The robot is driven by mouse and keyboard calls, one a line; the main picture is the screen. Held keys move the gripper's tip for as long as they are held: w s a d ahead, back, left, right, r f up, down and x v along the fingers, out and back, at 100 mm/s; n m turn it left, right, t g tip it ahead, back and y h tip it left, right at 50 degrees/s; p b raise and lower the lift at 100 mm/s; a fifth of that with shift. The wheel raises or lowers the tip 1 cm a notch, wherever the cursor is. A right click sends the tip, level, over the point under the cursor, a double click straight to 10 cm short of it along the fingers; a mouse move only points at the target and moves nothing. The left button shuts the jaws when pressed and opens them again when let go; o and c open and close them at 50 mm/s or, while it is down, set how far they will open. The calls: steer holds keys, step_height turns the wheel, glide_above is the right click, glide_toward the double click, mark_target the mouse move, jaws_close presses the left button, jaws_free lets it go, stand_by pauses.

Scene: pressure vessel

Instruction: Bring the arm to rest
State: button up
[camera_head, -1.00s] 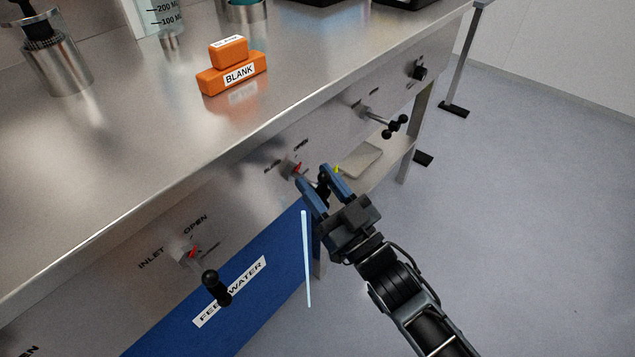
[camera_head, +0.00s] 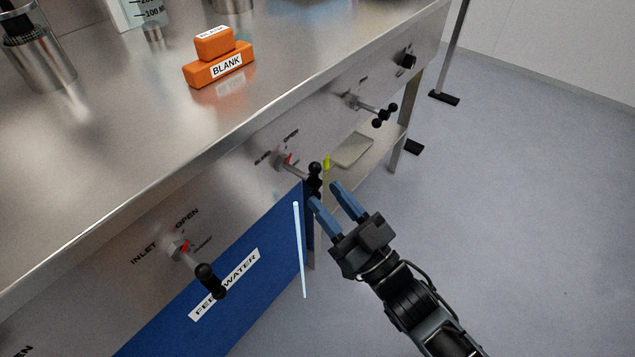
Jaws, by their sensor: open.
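My gripper (camera_head: 325,193) is open and empty in the head view, right of the bench front. Its two blue fingers point up and left toward a black valve handle (camera_head: 314,177), with a small gap seeming to lie between them. That handle sits on a stem out of the panel, with a red pointer at its base near the word OPEN. My arm reaches in from the lower right corner over the floor.
The steel bench (camera_head: 130,140) fills the left, with orange BLANK blocks (camera_head: 219,65) on top. Other handles, the inlet one (camera_head: 209,281) and a far one (camera_head: 384,115), jut from its front. A blue FEEDWATER panel (camera_head: 250,290) is below. Floor (camera_head: 530,220) at right is clear.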

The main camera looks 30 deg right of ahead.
steer(key=shift+v, duration=0.85)
steer(key=shift+s, duration=0.25)
steer(key=s+r+m+g+h, duration=0.1)
steer(key=s+r+g, duration=0.15)
steer(key=s, duration=1.05)
steer(key=s+r+m+g+h, duration=0.15)
steer(key=s+g, duration=0.25)
steer(key=s, duration=0.9)
step_height(320, 180, up, 16)
steer(key=a+p, duration=0.1)
steer(key=p, duration=1.3)
steer(key=shift+s+r+n+g+p, duration=0.15)
steer(key=shift+s+n+g+p, duration=0.2)
steer(key=shift+s+n+g, duration=0.1)
steer(key=shift+a, duration=0.1)
